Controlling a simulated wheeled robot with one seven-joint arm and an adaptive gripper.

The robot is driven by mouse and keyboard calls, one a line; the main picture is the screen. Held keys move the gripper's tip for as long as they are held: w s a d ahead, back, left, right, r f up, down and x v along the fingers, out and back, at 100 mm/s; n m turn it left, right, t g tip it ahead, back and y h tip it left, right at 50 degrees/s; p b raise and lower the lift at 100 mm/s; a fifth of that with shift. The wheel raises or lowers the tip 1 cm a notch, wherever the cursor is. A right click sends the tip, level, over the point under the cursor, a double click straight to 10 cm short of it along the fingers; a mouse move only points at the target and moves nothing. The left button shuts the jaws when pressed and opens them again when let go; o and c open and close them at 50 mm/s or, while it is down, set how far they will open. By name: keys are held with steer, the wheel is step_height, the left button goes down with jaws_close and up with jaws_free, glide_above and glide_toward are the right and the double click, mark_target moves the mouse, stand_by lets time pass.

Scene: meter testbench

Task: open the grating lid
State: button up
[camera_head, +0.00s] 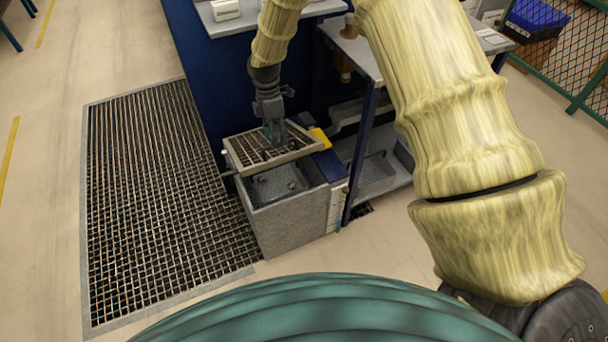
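The grating lid (255,153) is a small framed metal grid over a grey box-shaped basin (293,223). The lid covers the rear part of the basin's top and looks raised or tilted. The front of the basin is open, and its grey inside (278,184) shows. My gripper (274,137) points down at the lid, with its fingertips at the grid near the middle. The fingers are small and dark here, so I cannot tell whether they are closed on a bar of the grid.
A large floor grating (160,200) lies left of the basin. A blue cabinet (190,60) stands behind it. A bench with a blue leg (360,150) and a lower shelf (375,178) is close on the right. A yellow object (320,138) sits beside the lid. Open floor lies far left.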

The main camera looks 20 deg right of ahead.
mark_target(283, 161)
steer(key=s+f+b, duration=0.4)
steer(key=f+b, duration=0.1)
steer(key=f, duration=0.3)
steer(key=s+f+b, duration=0.4)
steer(key=f+b, duration=0.2)
steer(key=f, duration=0.1)
steer(key=w+r, duration=0.1)
steer(key=r, duration=0.2)
steer(key=r+p, duration=0.1)
steer(key=r, duration=0.3)
steer(key=w+r+p, duration=0.1)
steer(key=r, duration=0.2)
steer(key=shift+w+r, duration=0.2)
steer(key=shift+w, duration=0.1)
steer(key=s+f+m+p, duration=0.3)
steer(key=s+m+p, duration=0.3)
steer(key=s, duration=0.6)
steer(key=s+d+f+m+t+p, duration=0.1)
steer(key=s+f+m+p, duration=0.3)
steer(key=s+p, duration=0.5)
steer(key=shift+s+m+t+p, duration=0.35)
steer(key=shift+s+m, duration=0.95)
steer(key=shift+s, duration=0.7)
steer(key=shift+d, duration=0.1)
